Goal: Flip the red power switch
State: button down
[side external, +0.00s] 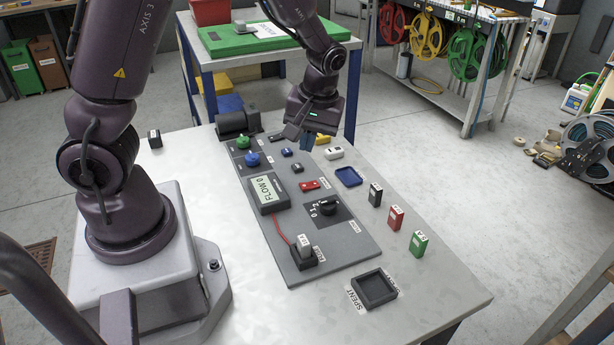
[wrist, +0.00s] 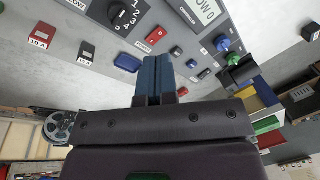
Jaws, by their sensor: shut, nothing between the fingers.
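The red power switch (side external: 309,185) is a small red rocker on the grey panel (side external: 335,262), between the flow display and the blue tray. It also shows in the wrist view (wrist: 155,36), just beyond my fingertips, with a label beside it. I cannot tell which way it is tipped. My gripper (side external: 305,142) is above the far end of the panel, away from the switch and not touching it. Its blue fingers (wrist: 157,62) are together and empty in the wrist view.
A flow display (side external: 268,193), a black dial (side external: 327,206) and blue (side external: 252,159) and green (side external: 241,142) knobs stand on the panel. Right of it are a blue tray (side external: 348,177), several upright fuses (side external: 396,217) and a dark spent tray (side external: 374,288). The table's left side is mostly clear.

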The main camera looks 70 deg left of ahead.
aim_at(304, 186)
jog(key=shift+w+a+f+n+t+y, duration=0.2)
jog(key=shift+w+a+n, duration=0.45)
jog(key=shift+n, duration=0.5)
jog(key=shift+w+a+f+n+t+y, duration=0.2)
jog(key=shift+w+a+n, duration=0.4)
jog(key=shift+n, duration=0.6)
jog(key=shift+w+a+f+n+y, duration=0.1)
jog(key=shift+w+a+n+y, duration=0.2)
jog(key=shift+w+a+n, duration=0.6)
jog(key=shift+s+d+f, duration=0.1)
jog(key=shift+s+d, duration=0.1)
jog(key=shift+s, duration=0.2)
jog(key=x, duration=1.2)
jog(key=shift+s+d+f, duration=0.2)
jog(key=shift+d+f, duration=0.1)
jog(key=shift+d, duration=0.05)
jog(key=shift+f, duration=0.65)
jog(key=shift+s+f, duration=0.25)
jog(key=shift+f, duration=0.2)
jog(key=shift+w, duration=0.1)
